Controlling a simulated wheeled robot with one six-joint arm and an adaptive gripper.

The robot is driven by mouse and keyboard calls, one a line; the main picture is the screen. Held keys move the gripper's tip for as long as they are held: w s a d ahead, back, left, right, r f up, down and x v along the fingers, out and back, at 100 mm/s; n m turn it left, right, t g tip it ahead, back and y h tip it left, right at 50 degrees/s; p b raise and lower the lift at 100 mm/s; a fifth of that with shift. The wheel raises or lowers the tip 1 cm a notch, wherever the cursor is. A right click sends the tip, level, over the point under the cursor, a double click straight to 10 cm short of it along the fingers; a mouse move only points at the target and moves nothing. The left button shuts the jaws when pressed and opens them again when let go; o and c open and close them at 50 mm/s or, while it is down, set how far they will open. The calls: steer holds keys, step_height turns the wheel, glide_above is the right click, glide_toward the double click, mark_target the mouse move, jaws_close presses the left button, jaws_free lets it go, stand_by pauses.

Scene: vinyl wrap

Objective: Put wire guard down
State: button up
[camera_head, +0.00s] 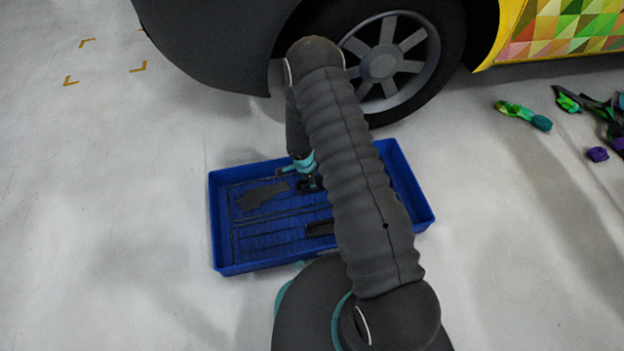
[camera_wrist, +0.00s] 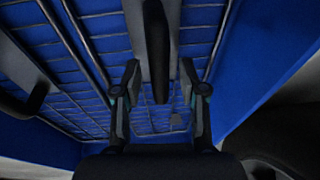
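My gripper (camera_wrist: 160,98) is low over a blue tray (camera_head: 216,240) on the floor. In the wrist view its two fingers are spread wide apart. A dark, bar-like handle (camera_wrist: 157,45) on a grey strip shows between them, and no finger visibly touches it. A grid of thin metal wires (camera_wrist: 95,48) that may be the wire guard lies along the blue surface. In the head view dark grid lines (camera_head: 265,243) show in the tray, and my arm hides its middle.
An irregular grey-brown flat piece (camera_head: 262,196) lies in the tray's left part. Another dark handle (camera_wrist: 38,97) shows at the wrist view's left. A car wheel (camera_head: 385,62) stands just behind the tray. Coloured scraps (camera_head: 522,114) lie at right. Floor at left is clear.

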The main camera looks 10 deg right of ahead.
steer(key=shift+r, duration=0.1)
steer(key=p+v, duration=0.1)
steer(key=v, duration=1.1)
step_height(320, 180, up, 14)
steer(key=n+t, duration=0.1)
steer(key=n, duration=0.2)
glide_above(307, 190)
steer(key=d, duration=0.2)
steer(key=s+d+r+n+t, duration=0.15)
steer(key=s+r, duration=0.25)
steer(key=r, duration=0.4)
steer(key=s+r+n, duration=0.3)
steer(key=r, duration=0.5)
steer(key=s+r+n, duration=0.3)
steer(key=s+r, duration=0.1)
steer(key=s, duration=0.3)
steer(key=s+a+r+n+t+y, duration=0.1)
steer(key=s+r+n, duration=0.3)
steer(key=s, duration=0.4)
steer(key=s+r+n+t+y, duration=0.1)
steer(key=s+r+n, duration=0.2)
steer(key=s+r, duration=0.2)
steer(key=shift+s+a+r+n, duration=0.2)
steer(key=shift+s+n, duration=0.15)
steer(key=shift+s, duration=0.9)
